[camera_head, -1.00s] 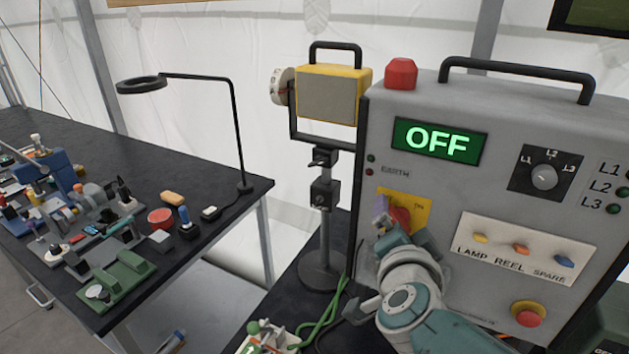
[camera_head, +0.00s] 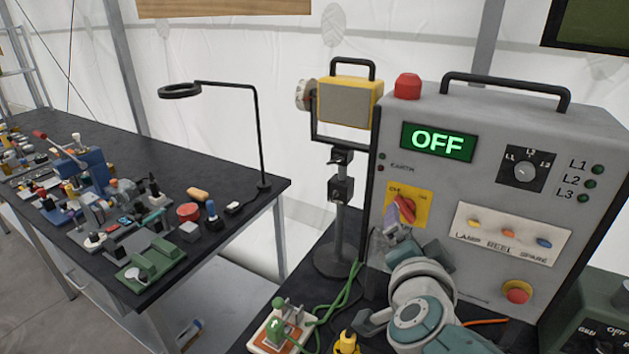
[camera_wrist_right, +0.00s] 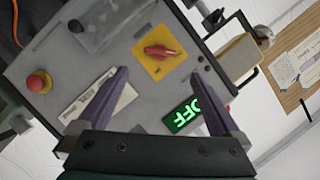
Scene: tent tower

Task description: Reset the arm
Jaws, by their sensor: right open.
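My right gripper (camera_head: 392,242) is in front of the grey control box, just below the red rotary switch (camera_head: 403,209) on its yellow plate (camera_head: 420,208). In the right wrist view my right gripper (camera_wrist_right: 161,78) has its two purple fingers spread wide, with nothing between them. The red switch (camera_wrist_right: 160,51) lies beyond the fingertips there, apart from them. The grey control box (camera_head: 480,115) shows a lit green OFF display (camera_head: 438,142). My left gripper is not in view.
A yellow lamp (camera_head: 348,100) on a black stand is left of the box. A red emergency button (camera_head: 517,292) sits low on the box front. Green cables (camera_head: 340,305) lie beside my right arm. A workbench (camera_head: 265,190) with many small items is at left.

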